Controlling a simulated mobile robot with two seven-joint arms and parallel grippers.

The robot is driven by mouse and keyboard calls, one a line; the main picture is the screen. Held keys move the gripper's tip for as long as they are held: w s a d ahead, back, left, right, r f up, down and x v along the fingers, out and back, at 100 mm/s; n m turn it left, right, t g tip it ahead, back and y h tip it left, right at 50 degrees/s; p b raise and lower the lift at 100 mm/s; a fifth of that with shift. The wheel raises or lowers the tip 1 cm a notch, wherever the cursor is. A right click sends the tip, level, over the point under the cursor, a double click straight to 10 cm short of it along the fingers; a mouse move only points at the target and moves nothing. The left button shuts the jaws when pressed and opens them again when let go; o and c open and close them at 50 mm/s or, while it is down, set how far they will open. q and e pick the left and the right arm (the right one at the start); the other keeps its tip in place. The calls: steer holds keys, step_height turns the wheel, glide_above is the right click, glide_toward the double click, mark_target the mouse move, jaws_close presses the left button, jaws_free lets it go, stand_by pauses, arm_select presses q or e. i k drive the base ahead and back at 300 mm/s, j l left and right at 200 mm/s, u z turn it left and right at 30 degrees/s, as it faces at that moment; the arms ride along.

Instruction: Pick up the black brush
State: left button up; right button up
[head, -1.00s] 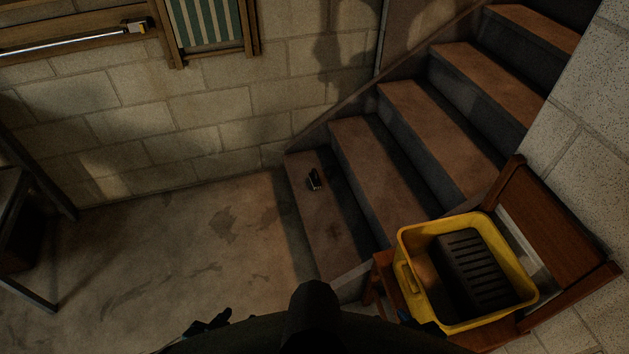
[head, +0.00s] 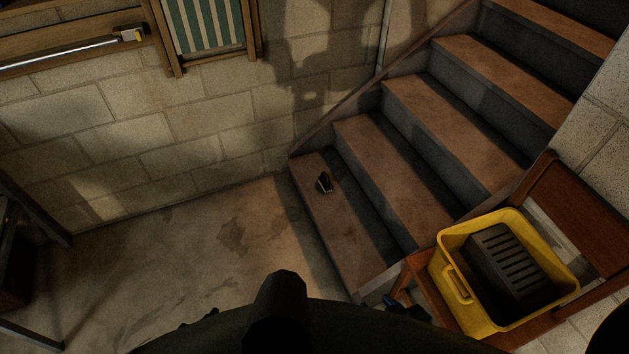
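A small dark object, which looks like the black brush (head: 324,183), lies on the lowest step of the stairs, near the middle of the head view. It has a few light spots along its lower edge. My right gripper (head: 402,304) shows only in part at the bottom, beside the chair and well apart from the brush. Whether either is open or shut is too dark and small to tell.
A yellow bin (head: 457,284) holding a dark slotted block (head: 506,262) sits on a wooden chair (head: 585,217) at the right. Brown stairs (head: 400,165) rise to the upper right. Bare concrete floor (head: 170,265) lies at the left, with a dark frame (head: 30,215) at the edge.

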mark_target(324, 181)
steer(key=i+j, duration=0.2)
steer(key=j, duration=0.15)
steer(key=i+j, duration=0.15)
steer(key=j, duration=0.2)
steer(key=i+j+z, duration=0.1)
steer(key=j, duration=0.25)
steer(key=i+j, duration=0.4)
steer(key=i, duration=0.2)
steer(key=i+j+z, duration=0.15)
steer(key=i+j, duration=0.25)
steer(key=i, duration=0.25)
steer(key=i+l, duration=0.2)
steer(key=i, duration=0.3)
steer(key=i+l+z, duration=0.1)
steer(key=i, duration=0.45)
steer(key=l, duration=0.1)
